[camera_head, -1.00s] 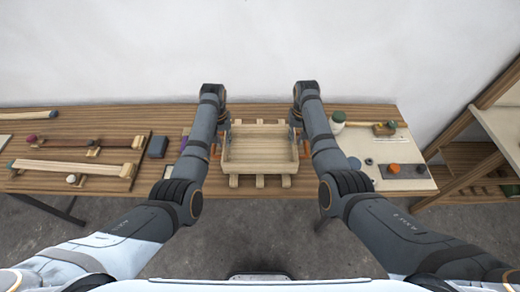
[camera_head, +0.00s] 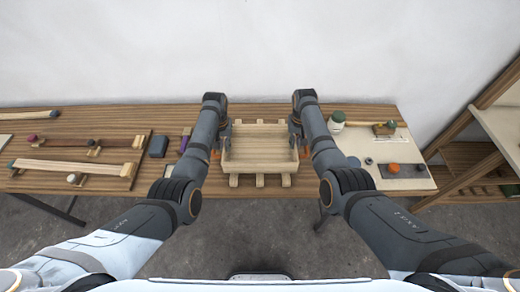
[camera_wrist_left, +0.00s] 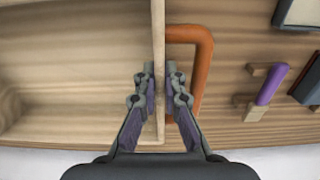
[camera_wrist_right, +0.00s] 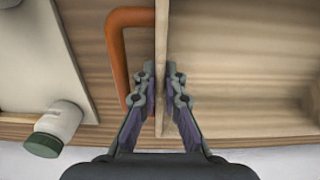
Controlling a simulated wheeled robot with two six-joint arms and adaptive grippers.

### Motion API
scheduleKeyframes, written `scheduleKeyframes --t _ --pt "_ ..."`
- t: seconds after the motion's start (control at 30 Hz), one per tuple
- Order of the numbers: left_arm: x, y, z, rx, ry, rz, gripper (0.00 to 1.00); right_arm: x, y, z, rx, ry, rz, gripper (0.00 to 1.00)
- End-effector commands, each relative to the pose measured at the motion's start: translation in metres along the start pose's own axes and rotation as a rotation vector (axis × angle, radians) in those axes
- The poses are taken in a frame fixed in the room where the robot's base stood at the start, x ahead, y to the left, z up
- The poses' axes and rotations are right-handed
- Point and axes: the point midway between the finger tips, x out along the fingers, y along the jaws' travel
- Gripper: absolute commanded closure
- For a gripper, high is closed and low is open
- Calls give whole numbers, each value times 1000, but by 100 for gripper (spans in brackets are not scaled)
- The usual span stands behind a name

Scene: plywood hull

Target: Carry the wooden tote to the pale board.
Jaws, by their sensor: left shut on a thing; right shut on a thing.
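The wooden tote (camera_head: 260,164) is an open, light-wood box in the middle of the bench in the head view, with an orange handle on each side. My left gripper (camera_head: 222,140) is shut on its left side wall; in the left wrist view the fingers (camera_wrist_left: 160,85) pinch the wall beside an orange handle (camera_wrist_left: 205,75). My right gripper (camera_head: 297,140) is shut on the right side wall, and the right wrist view shows its fingers (camera_wrist_right: 162,85) pinching it. The tote looks level and empty. The pale board (camera_head: 350,140) lies on the bench to its right.
On the pale board are a green-capped jar (camera_head: 337,122) and a grey plate (camera_head: 402,171) with an orange knob. A dark block (camera_head: 157,146) and a board with wooden bars (camera_head: 75,167) lie left. Shelving (camera_head: 470,150) stands right; a wall is behind.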

Motion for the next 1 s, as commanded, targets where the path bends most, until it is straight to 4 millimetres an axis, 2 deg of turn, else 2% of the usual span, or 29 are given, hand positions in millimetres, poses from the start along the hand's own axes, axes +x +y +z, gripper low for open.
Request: scheduleKeyframes --t 0.37,0.47,0.8,1.0 --pt "-2 0 0 0 1 0 100 -2 0 0 0 1 0 100" --pt "-9 0 0 0 1 0 100 -8 0 0 0 1 0 100" --pt "-50 0 0 0 1 0 100 -49 0 0 0 1 0 100" --pt "-51 0 0 0 1 0 100 -51 0 0 0 1 0 100"
